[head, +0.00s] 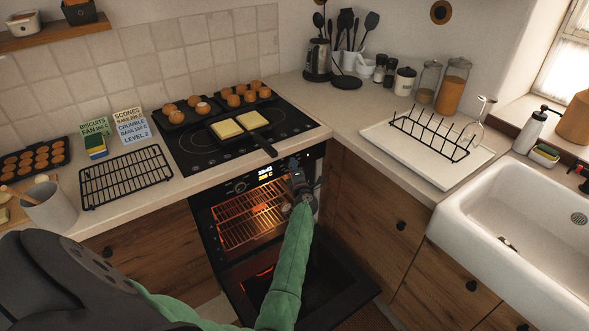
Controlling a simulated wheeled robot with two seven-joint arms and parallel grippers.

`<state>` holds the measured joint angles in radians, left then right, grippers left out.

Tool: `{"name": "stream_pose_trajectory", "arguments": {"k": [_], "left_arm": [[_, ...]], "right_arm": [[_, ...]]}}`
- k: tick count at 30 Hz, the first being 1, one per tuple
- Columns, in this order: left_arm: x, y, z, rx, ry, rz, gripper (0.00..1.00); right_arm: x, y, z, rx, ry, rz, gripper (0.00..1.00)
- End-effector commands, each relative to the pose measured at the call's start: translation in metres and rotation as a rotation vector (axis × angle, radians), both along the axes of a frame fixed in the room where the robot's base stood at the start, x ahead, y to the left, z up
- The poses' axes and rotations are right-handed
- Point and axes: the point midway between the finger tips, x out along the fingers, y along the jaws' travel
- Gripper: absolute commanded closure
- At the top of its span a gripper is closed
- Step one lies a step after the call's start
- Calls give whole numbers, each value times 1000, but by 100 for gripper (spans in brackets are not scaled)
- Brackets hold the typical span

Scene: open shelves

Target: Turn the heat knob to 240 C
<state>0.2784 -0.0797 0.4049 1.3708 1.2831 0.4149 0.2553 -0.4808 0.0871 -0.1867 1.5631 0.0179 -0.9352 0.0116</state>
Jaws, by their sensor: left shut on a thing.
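The oven (208,217) is set under the counter, with a lit display (266,173) on its black control panel. The display's lower line shows a temperature in orange, too small to read surely. One round knob (240,187) shows left of the display. My left gripper (296,172) is at the panel right of the display, at the end of my green-sleeved arm. It is shut on what appears to be the heat knob, which the gripper hides. The knob's pointer and markings cannot be seen. My right gripper is not in view.
The oven door (340,288) hangs open below my left arm, and the inside glows around a wire rack (250,215). Recipe cards (131,126) stand behind a cooling rack (125,178).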

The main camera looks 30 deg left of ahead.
Motion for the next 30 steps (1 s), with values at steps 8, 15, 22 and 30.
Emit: {"name": "stream_pose_trajectory", "arguments": {"k": [8,15,22,30], "left_arm": [[0,-1,-1,-1,1,-1,39],[-4,-5,0,-1,1,-1,39],[-27,-29,-2,-1,2,-1,39],[-50,-52,-6,0,2,-2,39]], "right_arm": [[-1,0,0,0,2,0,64],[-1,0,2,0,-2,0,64],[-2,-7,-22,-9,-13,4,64],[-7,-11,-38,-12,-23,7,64]]}}
